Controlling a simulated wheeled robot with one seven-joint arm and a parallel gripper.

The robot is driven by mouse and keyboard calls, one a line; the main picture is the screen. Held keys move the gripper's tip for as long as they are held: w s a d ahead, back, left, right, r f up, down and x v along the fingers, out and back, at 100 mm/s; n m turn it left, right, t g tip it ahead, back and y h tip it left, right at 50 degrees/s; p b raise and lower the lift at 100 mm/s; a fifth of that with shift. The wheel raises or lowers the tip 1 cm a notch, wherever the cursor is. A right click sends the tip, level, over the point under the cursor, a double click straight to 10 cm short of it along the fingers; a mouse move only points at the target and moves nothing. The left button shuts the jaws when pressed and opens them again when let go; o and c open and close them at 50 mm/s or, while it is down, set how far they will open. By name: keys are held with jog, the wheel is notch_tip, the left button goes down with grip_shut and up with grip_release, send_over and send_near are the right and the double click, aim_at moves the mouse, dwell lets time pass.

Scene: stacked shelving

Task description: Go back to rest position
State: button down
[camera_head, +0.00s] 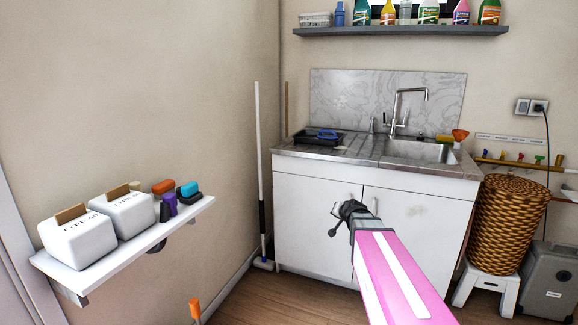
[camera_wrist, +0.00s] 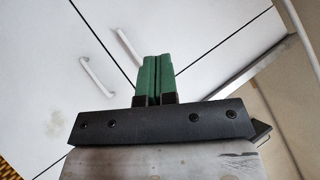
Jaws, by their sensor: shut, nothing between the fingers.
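My gripper (camera_head: 347,211) is at the end of my pink arm, in front of the white sink cabinet (camera_head: 310,205) in the head view. In the wrist view its two green fingers (camera_wrist: 156,60) are pressed together with nothing between them. The fingers point toward the cabinet doors, and two pale handles (camera_wrist: 98,76) (camera_wrist: 130,46) show to the left of the fingers. I cannot tell the exact gap between fingertips and doors.
A wall shelf (camera_head: 140,250) with two white boxes stands at left. A pole (camera_head: 258,160) leans by the corner. A wicker basket (camera_head: 507,220) on a white stool (camera_head: 487,288) and a grey case (camera_head: 552,283) stand at right. The sink counter (camera_head: 360,154) is behind my gripper.

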jog(key=s+f+n+g, duration=0.1)
jog(key=s+f+g, duration=0.2)
jog(key=s, duration=0.5)
jog(key=s+a+f+n+g+h, duration=0.1)
jog(key=s+f+g, duration=0.3)
jog(key=s, duration=0.5)
jog(key=s+a+f+n+g+h, duration=0.1)
jog(key=s+f+n+g, duration=0.1)
jog(key=s+f+g, duration=0.2)
jog(key=s+f, duration=0.2)
jog(key=s, duration=0.2)
jog(key=shift+s+f+n, duration=0.2)
jog(key=shift+s+n, duration=0.1)
